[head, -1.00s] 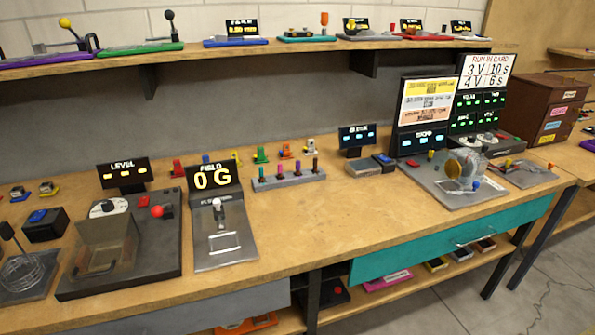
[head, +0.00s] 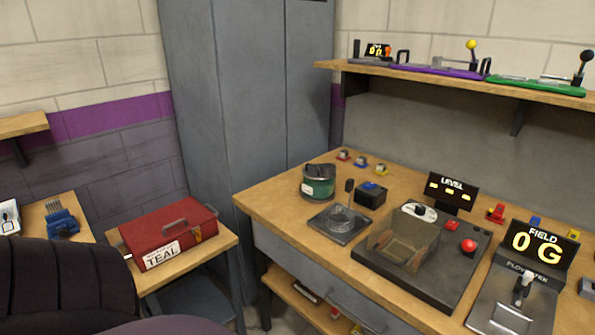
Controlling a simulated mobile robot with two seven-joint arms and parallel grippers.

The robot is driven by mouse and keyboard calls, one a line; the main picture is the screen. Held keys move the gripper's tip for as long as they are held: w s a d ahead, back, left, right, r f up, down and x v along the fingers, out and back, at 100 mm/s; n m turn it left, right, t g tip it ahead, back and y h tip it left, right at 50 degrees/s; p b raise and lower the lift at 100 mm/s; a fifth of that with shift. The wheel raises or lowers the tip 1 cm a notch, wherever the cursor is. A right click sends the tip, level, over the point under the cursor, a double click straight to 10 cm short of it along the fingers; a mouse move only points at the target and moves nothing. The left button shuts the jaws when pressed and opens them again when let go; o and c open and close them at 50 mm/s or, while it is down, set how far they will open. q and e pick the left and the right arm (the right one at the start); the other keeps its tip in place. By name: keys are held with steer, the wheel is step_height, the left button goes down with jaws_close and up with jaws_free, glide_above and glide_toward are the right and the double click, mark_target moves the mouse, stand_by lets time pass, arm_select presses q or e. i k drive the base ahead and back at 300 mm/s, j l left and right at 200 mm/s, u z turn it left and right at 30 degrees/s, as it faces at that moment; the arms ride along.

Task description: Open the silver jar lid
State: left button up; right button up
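A round green jar (head: 319,188) with a pale label stands upright on the wooden bench near its left end. Its top is dark with a grey rim; I cannot tell whether this is the silver lid or whether it is open or closed. No other jar is clear in the head view. Neither of my grippers is in view.
A red TEAL toolbox (head: 170,232) sits on a low side table. A grey cabinet (head: 240,100) stands behind. A dark chair (head: 65,280) is at lower left.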

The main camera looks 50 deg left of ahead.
mark_target(315, 171)
steer(key=j+u, duration=0.15)
steer(key=u, duration=1.5)
steer(key=i+l, duration=0.05)
